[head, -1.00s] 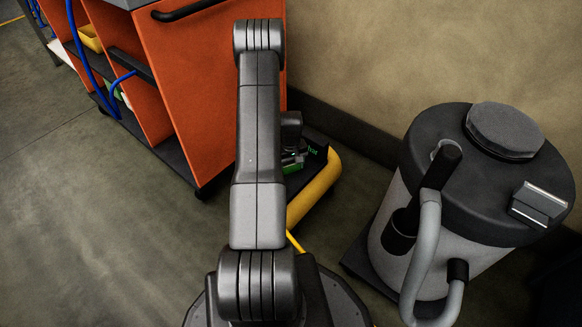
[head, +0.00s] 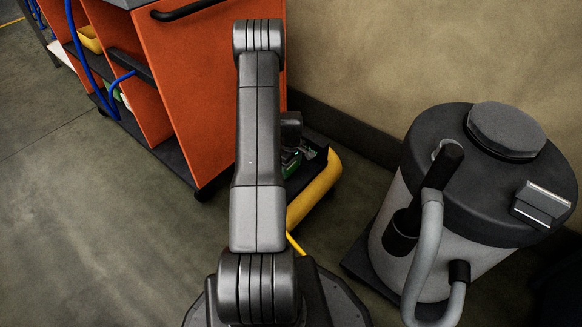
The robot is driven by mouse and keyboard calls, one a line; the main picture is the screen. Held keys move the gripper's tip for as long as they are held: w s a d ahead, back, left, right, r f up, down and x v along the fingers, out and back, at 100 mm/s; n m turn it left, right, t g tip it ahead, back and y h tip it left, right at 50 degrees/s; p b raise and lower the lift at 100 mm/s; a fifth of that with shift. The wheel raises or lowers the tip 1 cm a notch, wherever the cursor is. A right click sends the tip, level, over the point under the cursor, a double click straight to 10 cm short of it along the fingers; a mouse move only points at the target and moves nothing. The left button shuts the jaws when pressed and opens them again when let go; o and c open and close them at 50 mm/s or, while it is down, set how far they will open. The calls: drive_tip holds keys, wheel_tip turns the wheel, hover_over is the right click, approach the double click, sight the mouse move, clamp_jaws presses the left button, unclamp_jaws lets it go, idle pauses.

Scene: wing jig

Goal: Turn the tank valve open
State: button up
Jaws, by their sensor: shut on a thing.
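A yellow tank (head: 318,190) lies low by the wall in the head view, partly behind my arm. Dark parts with green detail (head: 291,163) show at its upper left, just right of my arm. They are too small to make out, and I cannot pick out the tank valve. My arm reaches up the middle of the picture and covers that area. My gripper is hidden behind the arm, so its fingers and any contact with the valve do not show.
An orange cart (head: 205,90) with shelves and blue hoses stands left of the arm. A grey and black drum vacuum (head: 440,240) with a hose stands at the right. A beige wall (head: 380,60) runs behind. Open floor (head: 90,230) lies at the left.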

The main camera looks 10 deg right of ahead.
sight(291, 166)
drive_tip(key=o, duration=1)
wheel_tip(291, 166, up, 14)
drive_tip(key=p, duration=0.4)
wheel_tip(291, 166, down, 14)
drive_tip(key=b, duration=0.4)
idle(0.3)
